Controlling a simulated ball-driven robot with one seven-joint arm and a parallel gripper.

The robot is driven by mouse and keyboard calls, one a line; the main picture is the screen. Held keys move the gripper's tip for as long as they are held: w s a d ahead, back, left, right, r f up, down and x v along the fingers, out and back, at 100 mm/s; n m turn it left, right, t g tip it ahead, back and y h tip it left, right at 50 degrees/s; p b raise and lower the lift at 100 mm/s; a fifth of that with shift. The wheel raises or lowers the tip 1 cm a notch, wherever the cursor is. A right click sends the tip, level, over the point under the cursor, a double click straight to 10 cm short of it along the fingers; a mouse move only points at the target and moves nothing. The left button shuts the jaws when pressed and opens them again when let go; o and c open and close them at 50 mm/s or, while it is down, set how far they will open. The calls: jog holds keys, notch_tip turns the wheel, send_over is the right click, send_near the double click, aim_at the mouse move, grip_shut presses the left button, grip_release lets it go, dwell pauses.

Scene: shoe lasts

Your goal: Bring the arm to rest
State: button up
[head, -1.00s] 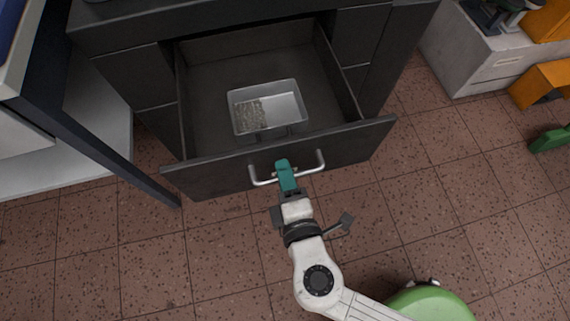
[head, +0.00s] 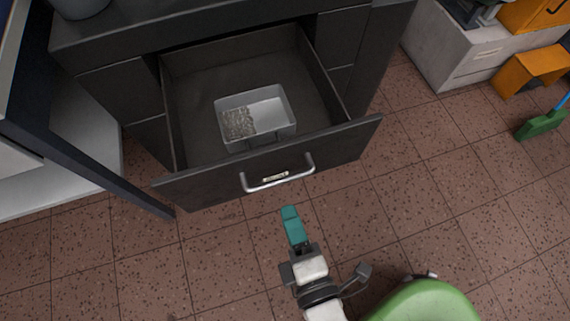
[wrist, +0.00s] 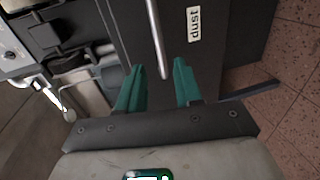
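My gripper (head: 291,222) has teal fingers and is in front of the open drawer, apart from its handle. In the wrist view the two teal fingertips of my gripper (wrist: 158,72) stand apart with nothing held between them. The drawer's metal bar handle (head: 278,181) is free, just beyond the fingers; it also shows in the wrist view (wrist: 156,35). The dark drawer front (head: 340,145) carries a label, which reads "dust" in the wrist view. The drawer is pulled out and holds a grey bin (head: 284,128) with greyish granular matter in one half.
A dark table leg (head: 110,176) stands at the left. A grey cabinet (head: 450,58) and an orange stool (head: 537,70) are at the upper right. A green brush head (head: 541,125) is at the right. The tiled floor (head: 430,210) between is clear.

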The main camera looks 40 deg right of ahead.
jog(key=shift+s+a+r, duration=0.15)
jog(key=shift+s+a, duration=0.05)
jog(key=shift+s, duration=0.4)
